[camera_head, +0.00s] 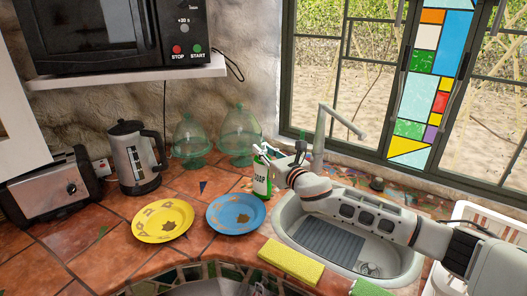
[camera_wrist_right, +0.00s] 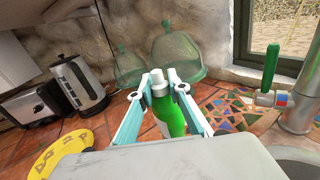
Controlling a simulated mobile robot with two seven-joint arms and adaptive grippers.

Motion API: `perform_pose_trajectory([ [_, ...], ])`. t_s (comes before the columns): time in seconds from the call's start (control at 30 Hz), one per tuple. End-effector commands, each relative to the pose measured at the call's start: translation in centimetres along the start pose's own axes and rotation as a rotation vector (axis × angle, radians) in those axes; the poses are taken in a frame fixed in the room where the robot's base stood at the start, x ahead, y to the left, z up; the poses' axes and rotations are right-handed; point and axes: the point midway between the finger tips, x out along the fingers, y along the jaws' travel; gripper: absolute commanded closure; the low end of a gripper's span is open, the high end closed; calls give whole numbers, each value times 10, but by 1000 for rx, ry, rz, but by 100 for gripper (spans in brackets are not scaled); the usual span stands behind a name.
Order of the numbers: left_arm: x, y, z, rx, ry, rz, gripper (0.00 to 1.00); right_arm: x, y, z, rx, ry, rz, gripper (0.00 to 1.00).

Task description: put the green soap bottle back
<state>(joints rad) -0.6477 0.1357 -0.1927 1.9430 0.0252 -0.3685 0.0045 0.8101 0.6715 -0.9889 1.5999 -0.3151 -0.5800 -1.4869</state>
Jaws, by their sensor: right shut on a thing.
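The green soap bottle (camera_head: 261,177) with a white top and a white label stands upright behind the blue plate, close to the sink's left edge. My right gripper (camera_head: 268,153) is shut on its upper part. In the right wrist view the bottle (camera_wrist_right: 168,115) sits between the two teal fingers of the right gripper (camera_wrist_right: 160,88). Whether the bottle's base touches the counter is hard to tell. My left gripper is not in view.
A blue plate (camera_head: 236,213) and a yellow plate (camera_head: 162,220) lie in front. Glass domes (camera_head: 239,135), a kettle (camera_head: 137,158) and a toaster (camera_head: 48,189) stand behind and left. The sink (camera_head: 385,258), faucet (camera_head: 320,130) and yellow sponge (camera_head: 291,260) are at right.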

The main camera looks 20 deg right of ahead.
Motion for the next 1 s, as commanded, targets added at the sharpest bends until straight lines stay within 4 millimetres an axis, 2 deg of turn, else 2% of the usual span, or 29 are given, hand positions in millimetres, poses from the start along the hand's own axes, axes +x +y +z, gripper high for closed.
perform_pose_trajectory([
  [0.03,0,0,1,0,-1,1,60,0,0,-2,1,1,0,80],
  [0.1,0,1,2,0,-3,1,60,0,0,-2,0,1,0,66],
  [0.47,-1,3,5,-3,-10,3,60,0,0,1,0,1,0,66],
  [0.57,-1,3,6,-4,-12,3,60,-6,0,0,0,2,0,66],
  [0.67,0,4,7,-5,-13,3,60,-18,-1,0,0,2,0,66],
  [1.0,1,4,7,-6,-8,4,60,-84,0,-1,-1,2,1,66],
])
